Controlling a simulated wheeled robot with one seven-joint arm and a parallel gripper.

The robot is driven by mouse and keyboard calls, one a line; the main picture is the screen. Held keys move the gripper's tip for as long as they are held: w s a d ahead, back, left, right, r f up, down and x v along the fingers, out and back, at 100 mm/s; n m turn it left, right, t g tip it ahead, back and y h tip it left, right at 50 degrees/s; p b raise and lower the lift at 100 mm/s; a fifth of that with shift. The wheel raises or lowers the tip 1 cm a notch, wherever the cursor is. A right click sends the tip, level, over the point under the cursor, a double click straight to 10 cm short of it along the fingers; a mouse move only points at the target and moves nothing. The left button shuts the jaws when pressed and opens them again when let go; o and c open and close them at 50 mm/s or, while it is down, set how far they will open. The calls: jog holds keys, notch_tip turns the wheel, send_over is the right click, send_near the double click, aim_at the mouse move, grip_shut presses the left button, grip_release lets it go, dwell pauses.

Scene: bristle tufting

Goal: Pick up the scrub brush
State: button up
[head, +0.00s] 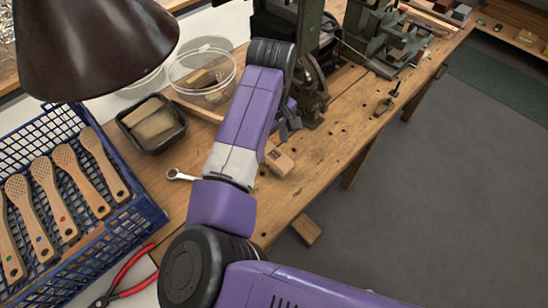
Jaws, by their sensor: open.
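My gripper (289,126) is partly hidden behind my purple forearm, with its dark fingers showing over the workbench. It is open, with nothing visible between the fingers. A small wooden block-shaped piece (281,162) lies on the bench just below the gripper in the picture, apart from the fingers. It may be the scrub brush; no bristles can be made out, and my arm hides its left side. Several wooden paddle-shaped brush bodies with drilled heads, one of them here (104,164), lie in a blue crate (152,219) at left.
A dark tray with blocks (152,124) and a clear round tub (203,72) stand behind the crate. A wrench (180,176) and red-handled pliers (131,277) lie nearby. Green machines (380,35) stand at the back. A brown lamp shade (95,45) hangs upper left. The bench's front right is mostly clear.

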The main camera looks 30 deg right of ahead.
aim_at(275, 155)
jog(key=f, duration=0.5)
jog(key=shift+s+d, duration=0.2)
jog(key=shift+d, duration=0.05)
jog(key=shift+c, duration=0.2)
grip_shut()
